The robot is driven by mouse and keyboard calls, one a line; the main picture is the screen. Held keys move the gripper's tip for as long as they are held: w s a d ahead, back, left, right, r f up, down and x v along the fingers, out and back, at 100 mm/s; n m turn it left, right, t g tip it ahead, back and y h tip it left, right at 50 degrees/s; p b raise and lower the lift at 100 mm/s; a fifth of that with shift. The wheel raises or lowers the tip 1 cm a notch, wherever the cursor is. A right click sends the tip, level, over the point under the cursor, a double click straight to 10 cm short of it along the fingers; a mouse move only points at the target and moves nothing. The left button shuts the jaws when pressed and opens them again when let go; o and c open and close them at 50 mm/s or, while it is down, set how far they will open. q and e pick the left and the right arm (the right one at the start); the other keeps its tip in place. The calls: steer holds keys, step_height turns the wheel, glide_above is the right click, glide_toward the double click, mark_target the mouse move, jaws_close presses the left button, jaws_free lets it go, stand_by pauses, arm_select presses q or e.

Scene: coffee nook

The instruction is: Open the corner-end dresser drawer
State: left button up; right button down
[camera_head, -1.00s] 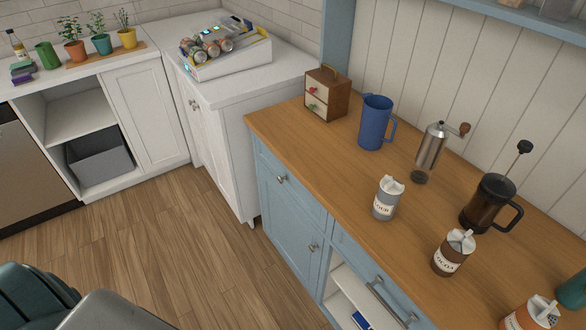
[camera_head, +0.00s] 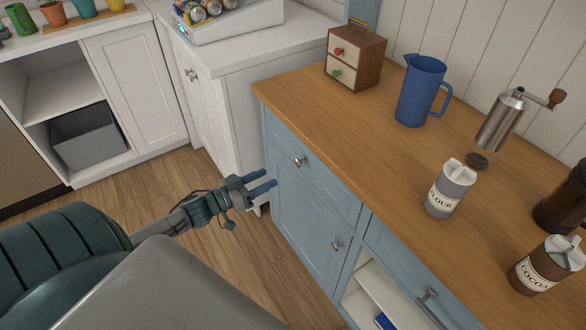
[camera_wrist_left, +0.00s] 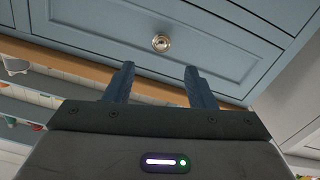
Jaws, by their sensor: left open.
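The blue dresser's corner-end drawer (camera_head: 325,180) is shut, under the wooden top, and has a round metal knob (camera_head: 300,161). In the left wrist view the same drawer front (camera_wrist_left: 110,27) fills the upper part, with its knob (camera_wrist_left: 161,43) centred beyond the fingertips. My left gripper (camera_head: 268,180) is open and empty, in front of the dresser and to the left of the knob, a little lower in the picture. It also shows in the left wrist view (camera_wrist_left: 158,78), with its two fingers apart and the knob between their lines, not touched. My right gripper is not in view.
A lower door (camera_head: 290,226) with its own knob (camera_head: 336,244) is below the drawer. A bar-handled drawer (camera_head: 400,270) is to the right. A small wooden box (camera_head: 355,60), blue pitcher (camera_head: 421,92) and flour canister (camera_head: 449,188) stand on the top. A white cabinet (camera_head: 232,120) adjoins the corner.

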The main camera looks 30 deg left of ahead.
mark_target(296, 163)
arm_select(q)
steer(key=p+x, duration=0.1)
steer(key=x, duration=0.8)
steer(key=shift+a+p, duration=0.15)
steer(key=shift+p, duration=0.2)
steer(key=shift+w+d+f, duration=0.1)
steer(key=shift+w+d, duration=0.2)
steer(key=shift+w, duration=0.35)
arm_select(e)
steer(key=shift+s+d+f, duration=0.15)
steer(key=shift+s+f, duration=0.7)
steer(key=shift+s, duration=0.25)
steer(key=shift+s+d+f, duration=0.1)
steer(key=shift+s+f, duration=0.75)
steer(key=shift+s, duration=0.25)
arm_select(q)
jaws_close()
